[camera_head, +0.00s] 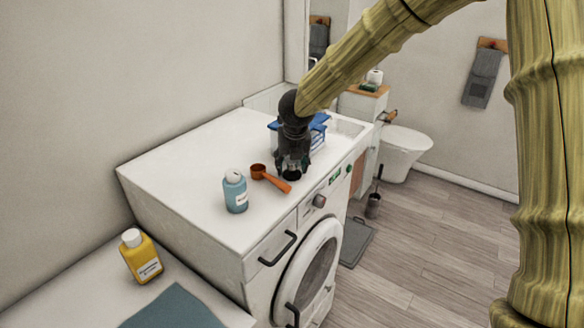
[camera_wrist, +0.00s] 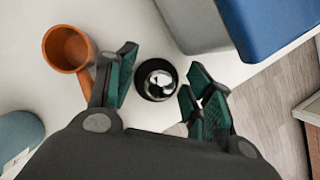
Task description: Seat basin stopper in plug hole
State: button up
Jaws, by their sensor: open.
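The basin stopper (camera_wrist: 156,80), a round black piece with a shiny chrome dome, lies on the white worktop in the wrist view. In the head view it shows only as a dark shape under my gripper (camera_head: 293,165). Whether the fingers touch the worktop cannot be told. The plug hole is not visible.
An orange scoop (camera_head: 270,178) and a blue bottle (camera_head: 235,192) stand left of my gripper. A blue-rimmed container (camera_head: 318,138) stands close behind it, towards the basin. A yellow bottle (camera_head: 141,256) is at front left. The worktop's left part (camera_head: 180,175) is clear.

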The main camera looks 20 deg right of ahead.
jog(key=shift+s, duration=0.2)
jog(key=shift+w, duration=0.15)
jog(key=c, duration=0.8)
grip_shut()
jog(key=shift+r, duration=0.1)
